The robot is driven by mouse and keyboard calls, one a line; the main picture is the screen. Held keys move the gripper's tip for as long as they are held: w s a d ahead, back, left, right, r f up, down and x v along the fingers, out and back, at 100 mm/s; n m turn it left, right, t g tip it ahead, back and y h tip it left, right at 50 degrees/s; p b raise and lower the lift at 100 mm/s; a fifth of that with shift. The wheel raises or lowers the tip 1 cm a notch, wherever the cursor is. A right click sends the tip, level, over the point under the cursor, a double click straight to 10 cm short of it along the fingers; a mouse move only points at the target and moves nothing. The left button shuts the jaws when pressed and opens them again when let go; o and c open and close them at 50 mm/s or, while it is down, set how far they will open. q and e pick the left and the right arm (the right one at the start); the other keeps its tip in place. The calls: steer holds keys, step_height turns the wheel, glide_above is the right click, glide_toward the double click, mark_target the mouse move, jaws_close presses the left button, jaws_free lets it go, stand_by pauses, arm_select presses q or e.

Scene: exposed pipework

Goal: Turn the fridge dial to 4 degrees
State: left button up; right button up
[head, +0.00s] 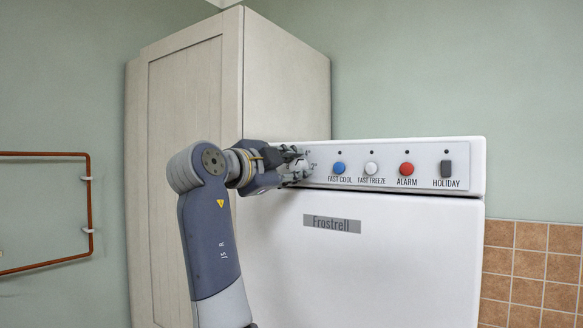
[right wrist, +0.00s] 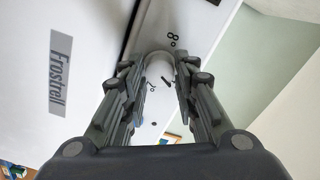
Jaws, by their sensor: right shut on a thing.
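My right gripper (head: 294,165) reaches the left end of the fridge's white control panel (head: 437,152). In the right wrist view its two fingers (right wrist: 161,85) are closed around the light round dial (right wrist: 158,68), one on each side. A short dark mark shows on the dial's face. An "8°" label and a "2°" label are printed on the panel around it; other scale labels are hidden by the fingers or too small to read. In the head view the gripper covers most of the dial. My left gripper is not in view.
To the right on the panel are a blue button (head: 339,168), a white button (head: 371,168), a red button (head: 406,169) and a dark switch (head: 446,168). A tall wooden cabinet (head: 185,110) stands left of the white fridge (head: 380,270). A copper pipe (head: 88,205) runs along the left wall.

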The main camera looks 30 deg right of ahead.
steer(key=shift+f, duration=0.1)
stand_by(0.3)
steer(key=o, duration=1.1)
steer(key=shift+c, duration=0.2)
steer(key=shift+a, duration=0.1)
steer(key=v, duration=1.1)
steer(key=shift+s+a, duration=0.15)
steer(key=shift+a, duration=0.2)
